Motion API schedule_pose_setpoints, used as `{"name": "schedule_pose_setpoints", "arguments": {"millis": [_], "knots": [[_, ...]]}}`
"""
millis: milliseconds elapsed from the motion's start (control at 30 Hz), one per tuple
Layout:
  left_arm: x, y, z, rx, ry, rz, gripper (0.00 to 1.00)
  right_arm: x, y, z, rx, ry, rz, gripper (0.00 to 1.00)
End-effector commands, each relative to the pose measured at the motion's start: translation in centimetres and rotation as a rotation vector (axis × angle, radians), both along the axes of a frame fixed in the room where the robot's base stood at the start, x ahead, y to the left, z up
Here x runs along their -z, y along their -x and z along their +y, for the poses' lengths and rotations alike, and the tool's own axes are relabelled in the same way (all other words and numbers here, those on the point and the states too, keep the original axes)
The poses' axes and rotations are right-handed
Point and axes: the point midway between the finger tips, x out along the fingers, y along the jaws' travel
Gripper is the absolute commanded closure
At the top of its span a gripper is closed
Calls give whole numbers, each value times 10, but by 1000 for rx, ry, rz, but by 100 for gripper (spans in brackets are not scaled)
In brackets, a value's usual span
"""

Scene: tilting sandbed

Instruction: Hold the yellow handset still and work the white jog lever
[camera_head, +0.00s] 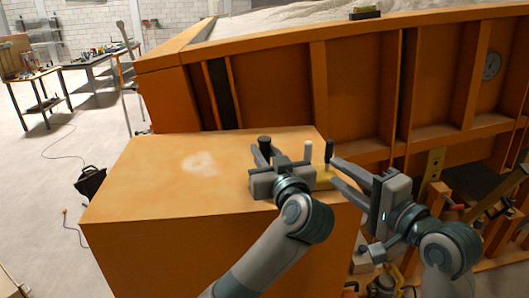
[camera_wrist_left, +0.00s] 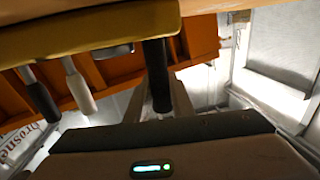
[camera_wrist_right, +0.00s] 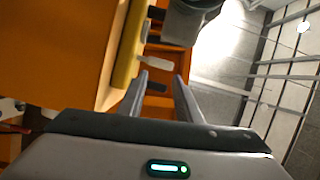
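The yellow handset (camera_head: 323,180) lies at the orange block's right edge; its yellow body also shows in the left wrist view (camera_wrist_left: 90,32) and right wrist view (camera_wrist_right: 128,45). A black post (camera_wrist_left: 157,75) stands between my left gripper's fingers (camera_head: 264,150); I cannot tell whether they press on it. The white jog lever (camera_head: 308,151) stands between this post and another dark-tipped lever (camera_head: 328,150). It also shows in the right wrist view (camera_wrist_right: 155,62). My right gripper (camera_head: 333,171) is open beside the dark-tipped lever, its fingertips just short of the white lever.
The orange block (camera_head: 150,170) has clear top surface to the left. The large orange sandbed wall (camera_head: 270,85) rises right behind it. Machinery and pipes (camera_head: 470,185) crowd the right. A dark bag (camera_head: 90,183) lies on the floor at left.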

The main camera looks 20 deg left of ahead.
Motion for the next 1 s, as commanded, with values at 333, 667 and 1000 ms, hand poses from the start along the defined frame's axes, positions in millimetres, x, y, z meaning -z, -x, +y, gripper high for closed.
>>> {"name": "schedule_pose_setpoints", "arguments": {"millis": [333,667,1000], "knots": [[0,0,0,0,0,0,100,0,0,0,0,0,0,69],[0,0,0,0,1,1,100,5,-1,-9,-39,-4,6,100],[0,0,0,0,1,1,100,11,4,-47,-174,-55,39,100]]}}
